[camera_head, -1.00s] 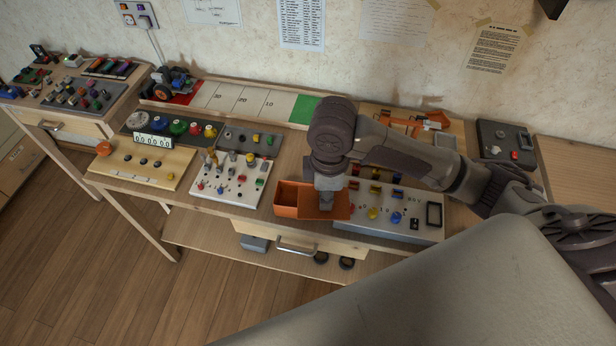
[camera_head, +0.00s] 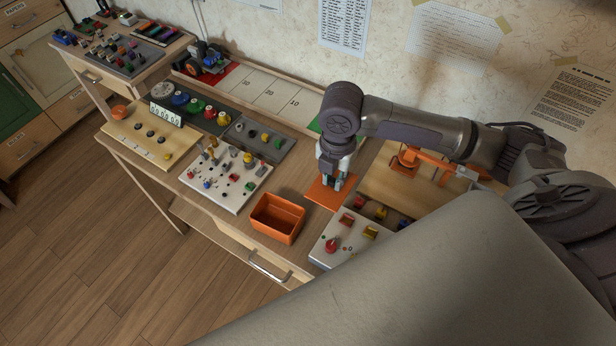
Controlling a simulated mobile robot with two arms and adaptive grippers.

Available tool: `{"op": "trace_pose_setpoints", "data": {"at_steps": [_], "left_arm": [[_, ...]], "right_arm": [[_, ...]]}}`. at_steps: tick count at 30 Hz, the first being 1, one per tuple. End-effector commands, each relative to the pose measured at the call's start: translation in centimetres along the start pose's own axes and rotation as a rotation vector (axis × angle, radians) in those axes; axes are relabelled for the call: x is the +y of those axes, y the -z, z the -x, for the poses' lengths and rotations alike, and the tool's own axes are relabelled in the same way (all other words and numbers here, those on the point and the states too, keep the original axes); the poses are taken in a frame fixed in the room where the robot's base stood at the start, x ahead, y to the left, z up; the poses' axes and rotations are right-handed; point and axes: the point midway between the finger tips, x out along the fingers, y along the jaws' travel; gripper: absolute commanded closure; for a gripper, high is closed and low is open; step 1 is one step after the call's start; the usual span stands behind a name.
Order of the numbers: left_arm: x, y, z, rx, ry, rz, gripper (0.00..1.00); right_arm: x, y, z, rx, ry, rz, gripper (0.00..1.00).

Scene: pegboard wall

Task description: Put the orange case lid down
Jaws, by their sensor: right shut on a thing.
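The orange case lid (camera_head: 322,196) is a flat orange plate over the bench top, behind and to the right of the open orange case (camera_head: 277,222). My right gripper (camera_head: 334,184) points down and is shut on the lid. I cannot tell whether the lid touches the bench or hangs just above it. The case is an open box near the bench's front edge, and its inside looks empty. My left gripper is not in view.
A white panel with pegs (camera_head: 226,178) stands left of the case. A panel with red and yellow parts (camera_head: 345,240) stands right of it. A wooden board with an orange mechanism (camera_head: 405,160) lies to the right of the gripper. Bare bench shows behind the case.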

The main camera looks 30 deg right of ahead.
Motion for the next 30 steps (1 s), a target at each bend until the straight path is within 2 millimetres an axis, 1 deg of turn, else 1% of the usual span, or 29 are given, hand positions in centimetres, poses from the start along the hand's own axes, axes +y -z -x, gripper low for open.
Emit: {"op": "trace_pose_setpoints", "data": {"at_steps": [1, 6, 9, 12, 17, 25, 30], "left_arm": [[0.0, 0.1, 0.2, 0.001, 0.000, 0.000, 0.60], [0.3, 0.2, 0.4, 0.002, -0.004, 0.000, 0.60], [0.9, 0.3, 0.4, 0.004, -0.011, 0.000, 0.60], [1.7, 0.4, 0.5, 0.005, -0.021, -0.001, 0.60], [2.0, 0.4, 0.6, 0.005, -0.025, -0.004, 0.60], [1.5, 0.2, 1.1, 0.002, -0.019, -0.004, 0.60], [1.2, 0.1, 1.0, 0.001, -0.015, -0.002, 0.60]], "right_arm": [[1.3, -0.2, -0.6, 0.003, 0.000, -0.001, 1.00], [5.0, -1.4, -2.9, 0.001, 0.000, -0.003, 1.00], [6.5, -1.9, -3.9, 0.001, -0.001, -0.003, 1.00], [7.4, -2.3, -4.6, 0.000, 0.000, -0.002, 1.00], [7.8, -2.4, -5.2, 0.000, 0.001, -0.002, 1.00], [7.7, -2.4, -8.7, -0.001, 0.003, -0.003, 1.00], [7.8, -2.4, -8.9, -0.002, -0.001, -0.001, 1.00]]}}
